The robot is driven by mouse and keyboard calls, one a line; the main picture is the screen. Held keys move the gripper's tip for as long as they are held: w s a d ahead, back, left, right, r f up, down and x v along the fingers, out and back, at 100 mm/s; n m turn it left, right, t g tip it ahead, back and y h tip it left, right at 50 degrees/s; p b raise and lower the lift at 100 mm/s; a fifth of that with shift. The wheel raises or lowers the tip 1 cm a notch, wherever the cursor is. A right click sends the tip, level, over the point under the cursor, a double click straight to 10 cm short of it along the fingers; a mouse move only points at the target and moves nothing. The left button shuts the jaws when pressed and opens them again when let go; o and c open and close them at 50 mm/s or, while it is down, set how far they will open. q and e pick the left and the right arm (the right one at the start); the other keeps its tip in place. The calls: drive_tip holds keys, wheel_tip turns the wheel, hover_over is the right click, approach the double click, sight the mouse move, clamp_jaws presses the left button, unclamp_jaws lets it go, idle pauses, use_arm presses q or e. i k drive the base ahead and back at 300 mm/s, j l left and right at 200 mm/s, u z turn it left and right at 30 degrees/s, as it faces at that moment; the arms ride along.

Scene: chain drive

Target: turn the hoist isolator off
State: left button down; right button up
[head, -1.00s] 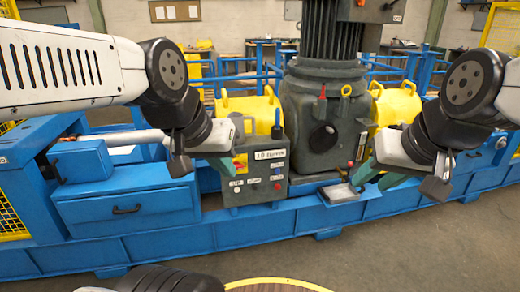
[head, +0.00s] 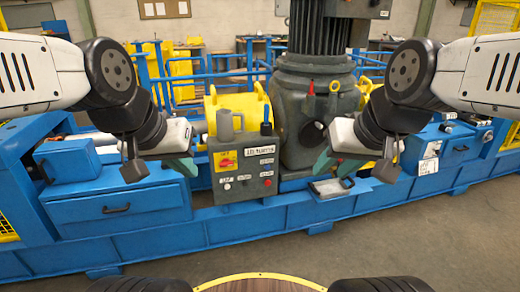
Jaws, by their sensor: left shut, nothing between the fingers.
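The hoist isolator is a red rotary knob on a yellow plate (head: 226,160) at the upper left of the front of a grey control box (head: 240,188). The knob's exact angle is too small to tell. My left gripper (head: 187,166) is shut and empty, just left of the box, apart from the knob in the picture. My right gripper (head: 326,161) hangs to the right of the box, in front of the dark machine; its finger opening is unclear.
A grey jug (head: 230,125) and a blue-handled tool (head: 266,124) stand on the box. A tray (head: 331,188) lies on the blue frame (head: 300,214) right of the box. A dark machine (head: 300,130) rises behind. A blue drawer cabinet (head: 118,205) stands at left.

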sight(225, 162)
drive_tip(key=i+j, duration=0.15)
drive_tip(key=j, duration=0.2)
drive_tip(key=i+j, duration=0.2)
drive_tip(key=i+j+z, duration=0.1)
drive_tip(key=j, duration=0.35)
